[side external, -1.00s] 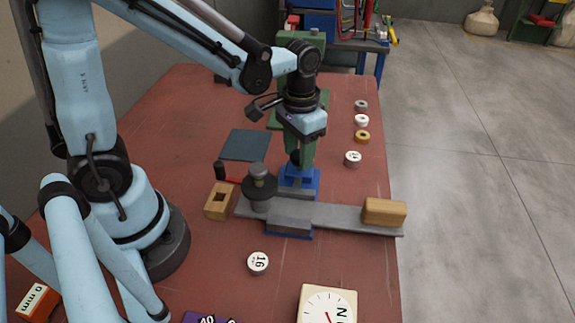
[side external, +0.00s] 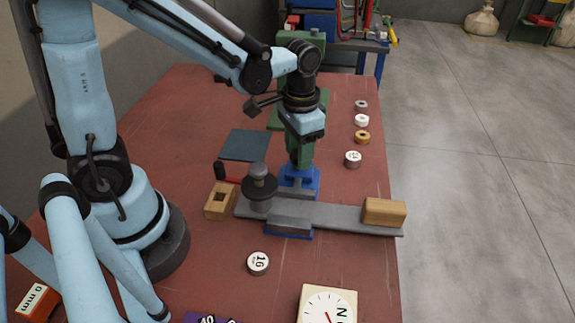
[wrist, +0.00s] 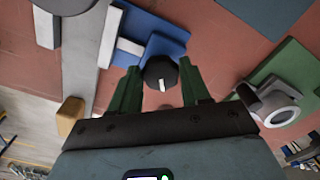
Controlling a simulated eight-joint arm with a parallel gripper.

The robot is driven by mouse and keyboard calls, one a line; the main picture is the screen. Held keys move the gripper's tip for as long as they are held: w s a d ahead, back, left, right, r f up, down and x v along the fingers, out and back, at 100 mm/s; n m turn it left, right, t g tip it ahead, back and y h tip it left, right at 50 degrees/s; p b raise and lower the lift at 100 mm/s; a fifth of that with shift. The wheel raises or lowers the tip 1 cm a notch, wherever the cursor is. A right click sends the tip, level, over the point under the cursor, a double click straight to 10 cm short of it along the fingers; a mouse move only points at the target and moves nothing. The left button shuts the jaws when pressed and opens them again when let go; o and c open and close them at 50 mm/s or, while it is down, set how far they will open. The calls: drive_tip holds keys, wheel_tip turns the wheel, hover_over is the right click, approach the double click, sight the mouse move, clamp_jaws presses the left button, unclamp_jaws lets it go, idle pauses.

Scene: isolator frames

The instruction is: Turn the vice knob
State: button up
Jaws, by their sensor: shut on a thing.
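The blue vice (side external: 300,175) stands at the middle of the red table, and its blue body (wrist: 137,28) also shows in the wrist view. The vice knob (wrist: 160,70) is dark and faceted, with a white mark on the side towards the wrist. My gripper (wrist: 161,80) has its two green fingers on either side of the knob and is shut on it. In the side view my gripper (side external: 300,160) points down just above the vice body, and its fingers hide the knob.
Several rings (side external: 353,159) line the right edge. A dial (side external: 328,306) lies at the front.

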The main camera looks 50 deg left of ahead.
idle(0.4)
drive_tip(key=o, duration=1)
drive_tip(key=shift+o, duration=0.2)
wheel_tip(320, 180, up, 12)
